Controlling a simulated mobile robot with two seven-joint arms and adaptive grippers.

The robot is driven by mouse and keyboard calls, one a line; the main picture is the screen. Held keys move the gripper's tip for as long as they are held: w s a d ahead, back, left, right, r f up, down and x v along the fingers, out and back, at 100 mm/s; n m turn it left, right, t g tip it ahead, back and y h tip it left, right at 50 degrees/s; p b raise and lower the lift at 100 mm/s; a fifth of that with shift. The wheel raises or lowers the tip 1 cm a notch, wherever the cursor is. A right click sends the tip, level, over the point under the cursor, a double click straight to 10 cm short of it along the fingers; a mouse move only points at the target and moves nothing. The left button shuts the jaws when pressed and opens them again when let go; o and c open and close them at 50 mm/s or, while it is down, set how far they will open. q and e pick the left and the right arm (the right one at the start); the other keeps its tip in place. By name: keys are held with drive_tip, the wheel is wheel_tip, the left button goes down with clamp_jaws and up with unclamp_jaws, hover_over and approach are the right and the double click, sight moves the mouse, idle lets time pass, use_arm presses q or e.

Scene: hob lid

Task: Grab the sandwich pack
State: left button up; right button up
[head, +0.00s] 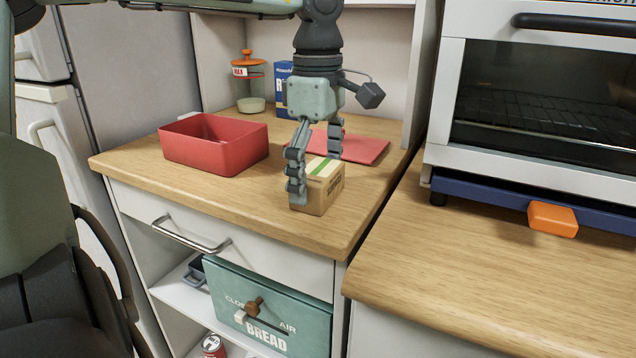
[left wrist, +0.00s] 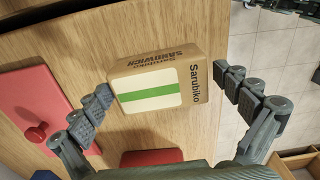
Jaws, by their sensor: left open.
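The sandwich pack (head: 325,187) is a small brown cardboard box with a pale top and a green stripe. It stands on the wooden counter near its front corner in the head view. In the left wrist view the sandwich pack (left wrist: 158,90) lies between the fingers, with its printed side facing up in the picture. My left gripper (head: 315,165) points down over the pack from above, its fingers open on either side of it. In the left wrist view my left gripper (left wrist: 165,100) shows gaps between both fingers and the box. My right gripper is not in view.
A red open box (head: 185,155) stands left of the pack. A flat red lid (head: 365,148) lies just behind it. A jar with an orange lid (head: 249,85) and a blue box (head: 281,85) stand at the back. A toaster oven (head: 540,90) stands on the right counter.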

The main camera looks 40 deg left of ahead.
use_arm(q)
drive_tip(key=shift+c, duration=0.2)
drive_tip(key=c, duration=1.2)
drive_tip(key=shift+r, duration=0.1)
